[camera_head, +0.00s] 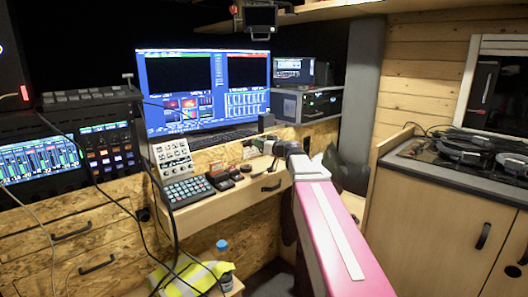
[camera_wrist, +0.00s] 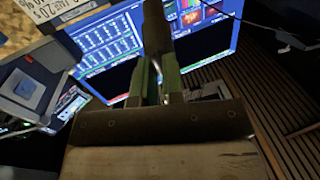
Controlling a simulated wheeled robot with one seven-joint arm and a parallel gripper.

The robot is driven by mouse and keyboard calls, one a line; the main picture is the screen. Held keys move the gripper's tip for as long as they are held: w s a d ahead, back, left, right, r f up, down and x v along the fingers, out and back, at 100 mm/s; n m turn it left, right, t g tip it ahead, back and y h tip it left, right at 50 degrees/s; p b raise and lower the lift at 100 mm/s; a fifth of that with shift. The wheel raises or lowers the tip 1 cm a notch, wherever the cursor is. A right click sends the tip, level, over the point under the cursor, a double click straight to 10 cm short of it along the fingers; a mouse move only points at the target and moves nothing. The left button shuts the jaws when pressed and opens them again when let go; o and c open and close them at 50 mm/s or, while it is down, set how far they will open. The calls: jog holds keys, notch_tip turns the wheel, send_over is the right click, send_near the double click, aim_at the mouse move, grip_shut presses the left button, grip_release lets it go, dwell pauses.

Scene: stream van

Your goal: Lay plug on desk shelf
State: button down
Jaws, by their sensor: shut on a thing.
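My gripper (camera_head: 272,148) is above the right part of the desk in the head view, in front of the raised desk shelf (camera_head: 222,148) that bears the monitor. In the wrist view its two green-sided fingers (camera_wrist: 157,72) are shut on a dark, upright, narrow thing, which I take for the plug (camera_wrist: 156,28). The plug stands out past the fingertips, with the lit monitor behind it. In the head view the plug is hard to tell from the dark things around the gripper. I cannot tell whether it touches the shelf.
A keypad (camera_head: 186,190) and a pale control panel (camera_head: 172,158) are on the lower desk at left. Cables hang at left. A wooden cabinet (camera_head: 440,215) stands at right.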

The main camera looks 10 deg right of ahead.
jog(key=w+d+m+t+h, duration=0.1)
jog(key=w+d+h, duration=0.1)
jog(key=w+d, duration=0.8)
jog(key=shift+s+d+f, duration=0.1)
jog(key=shift+f, duration=2.55)
jog(key=shift+s+f, duration=0.1)
jog(key=shift+f, duration=2.55)
jog(key=shift+f, duration=0.1)
jog(key=c, duration=1.2)
grip_release()
jog(key=v, duration=1.2)
jog(key=shift+d+f, duration=0.1)
jog(key=shift+f, duration=0.05)
